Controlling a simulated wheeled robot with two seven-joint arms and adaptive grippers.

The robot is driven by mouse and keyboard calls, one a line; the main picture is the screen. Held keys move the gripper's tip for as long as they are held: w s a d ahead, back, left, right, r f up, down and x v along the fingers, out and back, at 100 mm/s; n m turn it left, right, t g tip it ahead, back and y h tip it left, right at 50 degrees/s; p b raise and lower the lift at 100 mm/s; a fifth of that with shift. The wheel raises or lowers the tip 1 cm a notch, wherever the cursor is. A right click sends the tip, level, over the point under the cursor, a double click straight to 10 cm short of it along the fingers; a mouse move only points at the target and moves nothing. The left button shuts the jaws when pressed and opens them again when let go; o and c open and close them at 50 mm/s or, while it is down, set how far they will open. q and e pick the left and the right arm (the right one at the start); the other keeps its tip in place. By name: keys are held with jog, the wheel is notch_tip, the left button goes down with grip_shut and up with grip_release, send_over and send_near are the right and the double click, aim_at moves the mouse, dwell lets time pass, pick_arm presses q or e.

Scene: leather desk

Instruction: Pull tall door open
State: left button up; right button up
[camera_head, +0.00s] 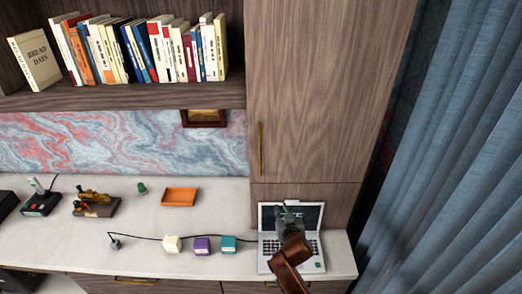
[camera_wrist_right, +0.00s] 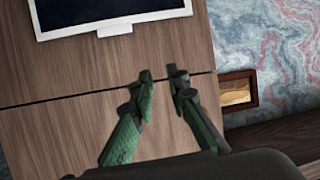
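The tall wooden door (camera_head: 320,90) stands shut at the right of the shelf in the head view. Its thin vertical brass handle (camera_head: 261,150) is near the lower left edge. My right gripper (camera_head: 291,212) is in front of the laptop screen, below the door and lower right of the handle, apart from it. In the right wrist view my right gripper (camera_wrist_right: 159,75) has two green fingers with a gap between the tips and nothing between them. Wood panels with a seam lie behind them; the handle does not show there. My left gripper is not in view.
A white laptop (camera_head: 318,266) stands open on the pale counter (camera_head: 130,235) under the door. White, purple and teal blocks (camera_head: 202,245) and a cable lie to its left. A bookshelf (camera_head: 160,98) adjoins the door's left; a blue curtain (camera_head: 455,150) hangs at right.

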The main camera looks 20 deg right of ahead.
aim_at(261, 148)
jog(key=w+a+r+t+p, duration=0.1)
jog(key=w+a+r+t, duration=0.15)
jog(key=r, duration=0.95)
jog(key=w+a+r+t+p, duration=0.1)
jog(key=w+a+r+t, duration=0.2)
jog(key=r, duration=0.8)
jog(key=shift+g, duration=0.45)
jog(key=w+p, duration=0.1)
jog(key=w, duration=0.5)
jog(key=shift+w+d, duration=0.15)
jog(key=shift+w, duration=0.85)
grip_shut()
jog(key=shift+f, duration=0.1)
